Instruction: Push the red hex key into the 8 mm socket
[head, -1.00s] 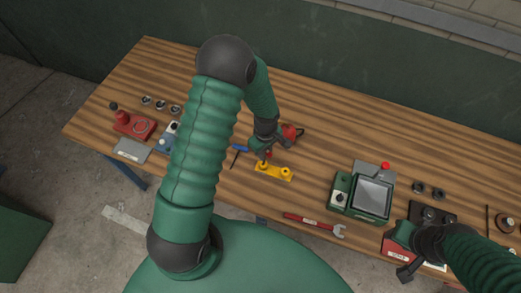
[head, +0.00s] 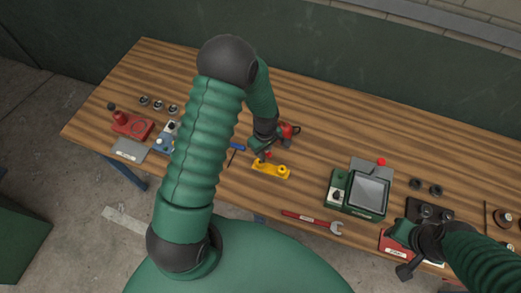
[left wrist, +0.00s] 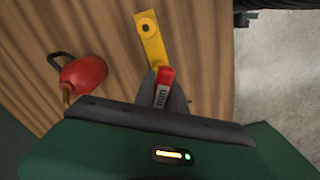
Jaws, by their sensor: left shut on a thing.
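The red hex key (left wrist: 165,78) is held between the dark fingers of my left gripper (left wrist: 160,92), which is shut on it. In the head view my left gripper (head: 263,155) is at the left end of the yellow socket block (head: 271,171). In the left wrist view the yellow block (left wrist: 152,45) shows one round hole at its far end. The key and fingers cover its near end, so I cannot tell whether the key's tip is inside a socket. My right gripper (head: 406,270) is over the front right table edge; its jaws are unclear.
A red bulb-shaped thing with a dark loop (head: 288,131) lies just behind my left gripper. A blue-handled tool (head: 237,147) lies left of the block. A red-handled wrench (head: 312,222) and a green device with a screen (head: 368,190) are to the right.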

